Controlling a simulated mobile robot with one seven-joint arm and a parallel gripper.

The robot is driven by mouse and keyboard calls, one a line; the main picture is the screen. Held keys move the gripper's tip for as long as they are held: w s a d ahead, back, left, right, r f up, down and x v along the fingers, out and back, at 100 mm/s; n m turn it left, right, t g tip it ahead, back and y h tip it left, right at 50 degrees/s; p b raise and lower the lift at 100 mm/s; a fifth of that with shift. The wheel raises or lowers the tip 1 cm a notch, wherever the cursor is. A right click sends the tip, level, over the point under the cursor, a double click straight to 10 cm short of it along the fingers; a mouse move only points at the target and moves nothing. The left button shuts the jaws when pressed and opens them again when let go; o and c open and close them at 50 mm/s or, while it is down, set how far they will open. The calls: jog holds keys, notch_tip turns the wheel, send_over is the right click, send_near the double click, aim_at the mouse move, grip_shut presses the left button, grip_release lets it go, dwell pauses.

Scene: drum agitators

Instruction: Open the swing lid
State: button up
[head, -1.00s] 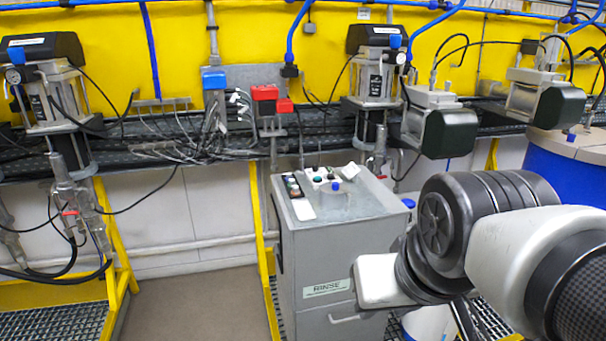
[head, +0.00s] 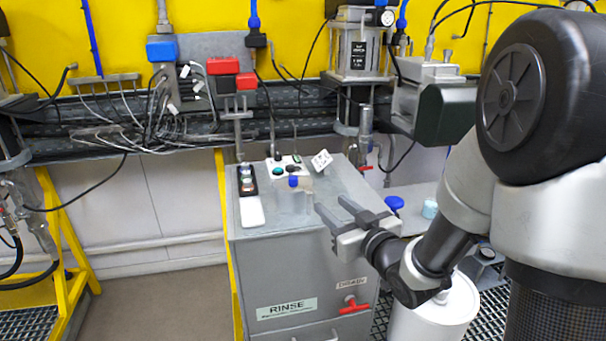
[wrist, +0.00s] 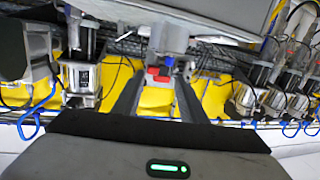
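No part is clearly readable as a swing lid. The grey RINSE cabinet (head: 300,262) stands in front of me in the head view. On its top is a faint see-through box-like piece (head: 291,207) with a blue knob (head: 293,182); I cannot tell whether this is the lid. My gripper (head: 333,205) is open and empty, its two fingers pointing left near the cabinet top's right front edge. I cannot tell whether it touches the cabinet. In the wrist view the fingers (wrist: 161,78) are spread, with nothing between them.
A phone-like white item (head: 252,211) and a button panel (head: 288,167) are on the cabinet top. A red valve handle (head: 353,305) sticks out of its front. A white drum (head: 436,312) stands to its right. Pipes and machines line the back wall. Floor is free at left.

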aim_at(295, 181)
jog(key=shift+y, duration=0.8)
jog(key=x, duration=0.6)
jog(key=p+x, duration=0.1)
jog(key=x, duration=0.4)
jog(key=a+x, duration=0.1)
jog(key=x, duration=0.5)
jog(key=shift+a+f, duration=0.1)
jog(key=shift+a, duration=0.1)
grip_shut()
jog(key=shift+f, duration=0.1)
